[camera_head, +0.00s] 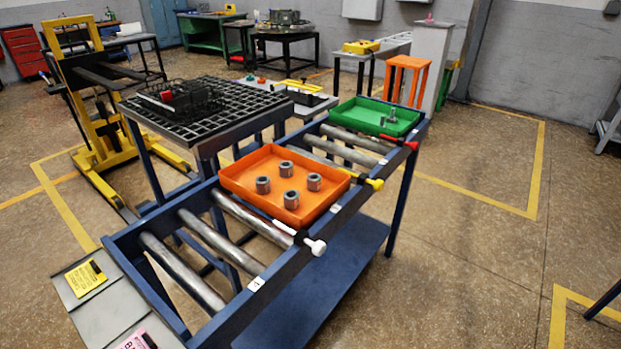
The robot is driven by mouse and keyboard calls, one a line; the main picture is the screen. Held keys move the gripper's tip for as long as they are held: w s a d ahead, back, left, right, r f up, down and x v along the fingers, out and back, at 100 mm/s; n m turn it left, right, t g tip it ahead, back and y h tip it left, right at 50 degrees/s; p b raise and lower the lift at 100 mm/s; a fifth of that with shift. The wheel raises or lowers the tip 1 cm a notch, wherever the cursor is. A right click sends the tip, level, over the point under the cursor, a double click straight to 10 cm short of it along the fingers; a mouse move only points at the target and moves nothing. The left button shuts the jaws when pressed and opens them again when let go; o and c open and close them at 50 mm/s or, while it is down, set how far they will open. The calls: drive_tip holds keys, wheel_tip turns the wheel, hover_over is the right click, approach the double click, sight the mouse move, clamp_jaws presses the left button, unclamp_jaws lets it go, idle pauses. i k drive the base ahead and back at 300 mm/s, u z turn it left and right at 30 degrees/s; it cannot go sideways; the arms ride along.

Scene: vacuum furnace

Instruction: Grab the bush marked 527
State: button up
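Several grey metal bushes stand upright in an orange tray on a blue roller table. They are a left bush (263,185), a back bush (286,168), a right bush (314,182) and a front bush (291,199). No number can be read on any of them, so I cannot tell which is marked 527. The orange tray (237,186) lies on the rollers near the middle of the table. My gripper is not in view.
A green tray (352,115) with a small metal part (392,116) sits at the table's far end. White (316,247), yellow (375,183) and red handles stick out on the right side. A black grid table (235,108) stands behind left.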

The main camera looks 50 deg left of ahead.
sight(285, 168)
drive_tip(key=u, duration=0.05)
drive_tip(key=i, duration=1.1)
drive_tip(key=u, duration=2.95)
